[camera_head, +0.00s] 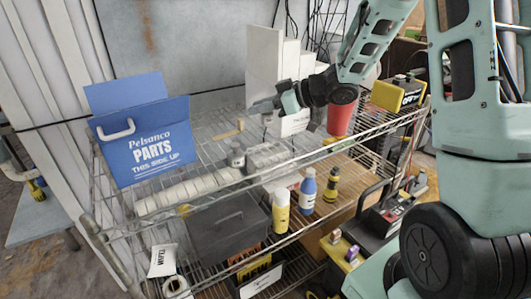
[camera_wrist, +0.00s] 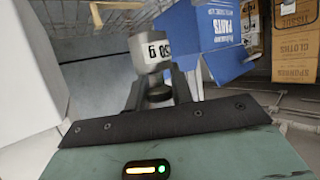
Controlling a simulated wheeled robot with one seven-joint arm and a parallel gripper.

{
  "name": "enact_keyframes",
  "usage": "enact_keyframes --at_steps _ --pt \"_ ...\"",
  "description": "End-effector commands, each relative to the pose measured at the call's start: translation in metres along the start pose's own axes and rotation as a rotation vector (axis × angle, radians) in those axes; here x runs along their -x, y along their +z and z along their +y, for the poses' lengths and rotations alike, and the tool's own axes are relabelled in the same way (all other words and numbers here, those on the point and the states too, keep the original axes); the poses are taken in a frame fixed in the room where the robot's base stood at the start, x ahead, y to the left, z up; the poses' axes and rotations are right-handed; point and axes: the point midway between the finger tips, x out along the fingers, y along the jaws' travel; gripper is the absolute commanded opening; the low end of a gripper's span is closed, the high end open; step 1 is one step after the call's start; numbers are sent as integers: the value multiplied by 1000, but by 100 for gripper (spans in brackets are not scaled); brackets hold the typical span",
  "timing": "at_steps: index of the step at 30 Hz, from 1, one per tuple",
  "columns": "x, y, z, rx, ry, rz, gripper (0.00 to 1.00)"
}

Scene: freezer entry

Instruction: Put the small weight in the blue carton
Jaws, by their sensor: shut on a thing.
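The blue carton (camera_head: 150,145) stands at the left end of the wire shelf's top level in the head view, its flap raised at the back. It reads "Pelsanco PARTS". It also shows in the wrist view (camera_wrist: 222,62), beyond the fingers. My gripper (camera_head: 262,106) is above the shelf, to the right of the carton and apart from it. In the head view the held weight is hard to make out.
Another metal weight (camera_head: 236,157) stands on the top shelf (camera_head: 200,150) near grey blocks (camera_head: 268,156). A red cup (camera_head: 340,117) and a yellow device (camera_head: 397,95) are at the right. Bottles (camera_head: 308,190) stand below. White panels (camera_head: 264,62) rise behind my gripper.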

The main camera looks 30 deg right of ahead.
Motion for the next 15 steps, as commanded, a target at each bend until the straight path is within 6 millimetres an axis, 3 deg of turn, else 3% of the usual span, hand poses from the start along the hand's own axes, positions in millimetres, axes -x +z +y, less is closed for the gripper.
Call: enact_keyframes --at_steps 5,15 --pt "-1 1 0 0 0 1 0" --pt "-18 44 0 -2 0 0 0"
